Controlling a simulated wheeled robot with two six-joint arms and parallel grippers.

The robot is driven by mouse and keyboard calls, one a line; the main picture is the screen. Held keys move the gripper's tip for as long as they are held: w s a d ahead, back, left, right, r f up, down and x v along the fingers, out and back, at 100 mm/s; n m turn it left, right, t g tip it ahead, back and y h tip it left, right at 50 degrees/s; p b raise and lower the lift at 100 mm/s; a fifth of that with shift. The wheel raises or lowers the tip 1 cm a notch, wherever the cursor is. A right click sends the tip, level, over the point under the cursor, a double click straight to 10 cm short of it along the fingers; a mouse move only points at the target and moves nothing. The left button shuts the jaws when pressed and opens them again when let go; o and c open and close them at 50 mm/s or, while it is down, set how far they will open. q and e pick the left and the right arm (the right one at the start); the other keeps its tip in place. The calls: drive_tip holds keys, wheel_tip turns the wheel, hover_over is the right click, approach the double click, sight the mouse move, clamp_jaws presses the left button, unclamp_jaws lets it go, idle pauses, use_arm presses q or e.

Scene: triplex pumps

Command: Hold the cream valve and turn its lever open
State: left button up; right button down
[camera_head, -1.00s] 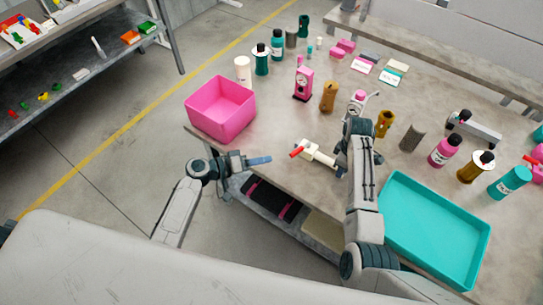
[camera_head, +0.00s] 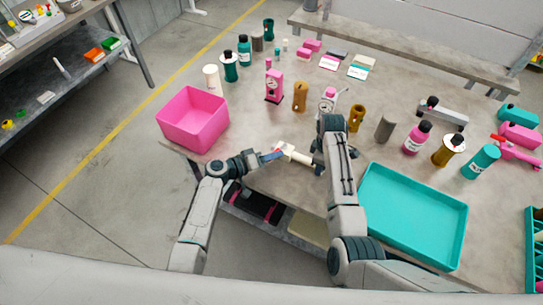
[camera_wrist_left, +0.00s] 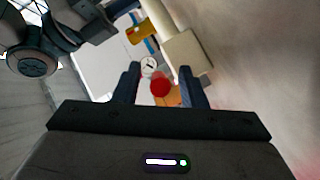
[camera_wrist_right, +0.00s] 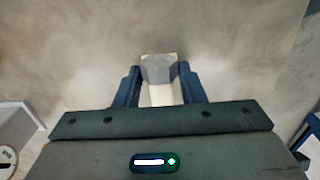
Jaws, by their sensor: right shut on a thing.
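The cream valve (camera_head: 297,154) is near the table's front edge. My right gripper (camera_head: 316,161) is shut on its body, which also shows between the fingers in the right wrist view (camera_wrist_right: 160,94). My left gripper (camera_head: 274,155) is at the valve's left end, its fingers apart. In the left wrist view the red lever (camera_wrist_left: 160,84) shows end-on between those fingers, with gaps on both sides. The cream body (camera_wrist_left: 187,53) lies just beyond the right finger. In the head view the lever is mostly hidden by the left fingers.
A pink bin (camera_head: 194,119) stands at the table's left corner. A teal tray (camera_head: 413,216) lies right of my right arm. A pink device (camera_head: 273,86), a brown part (camera_head: 300,96) and several bottles stand farther back. The floor left of the table is clear.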

use_arm(q)
clamp_jaws()
drive_tip(key=shift+w+a+m+g+h, duration=0.35)
drive_tip(key=shift+m+g+h, duration=0.1)
drive_tip(key=shift+m+g, duration=0.4)
drive_tip(key=shift+w+a+m+g+h, duration=0.4)
drive_tip(key=shift+m+g, duration=0.25)
drive_tip(key=shift+g, duration=0.4)
drive_tip(key=shift+s+d, duration=0.1)
unclamp_jaws()
